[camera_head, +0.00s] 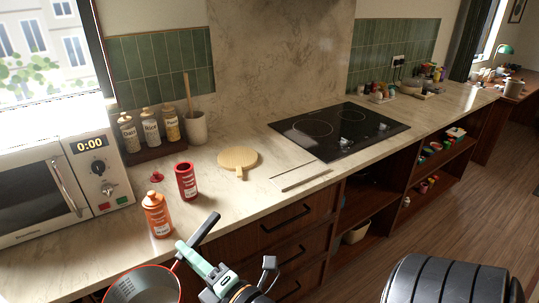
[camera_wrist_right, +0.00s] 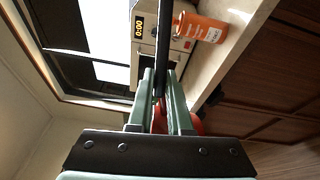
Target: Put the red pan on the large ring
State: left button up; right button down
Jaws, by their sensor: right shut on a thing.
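The red pan (camera_head: 146,286) hangs in front of the counter at the bottom left of the head view, partly cut off by the frame edge. Its black handle (camera_head: 204,229) points up and right. My right gripper (camera_head: 184,250) is shut on the handle, which also shows between its green fingers (camera_wrist_right: 163,95) in the wrist view. A piece of the red pan (camera_wrist_right: 194,122) shows beside the fingers there. The black cooktop (camera_head: 345,145) is set in the counter, away to the right of the gripper. Its left ring (camera_head: 314,128) is bare. My left gripper is not in view.
An orange bottle (camera_head: 157,216) and a red can (camera_head: 186,182) stand on the counter near the pan. A microwave (camera_head: 55,190) is at left. A round wooden board (camera_head: 238,157) and a flat bar (camera_head: 305,179) lie before the cooktop. Drawer handles (camera_head: 285,220) project below.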

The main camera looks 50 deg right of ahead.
aim_at(325, 124)
jog(key=l, duration=0.9)
jog(key=i+l, duration=0.15)
jog(key=l, duration=1.65)
jog(key=i+l, duration=0.1)
jog(key=l, duration=0.8)
jog(key=z, duration=0.05)
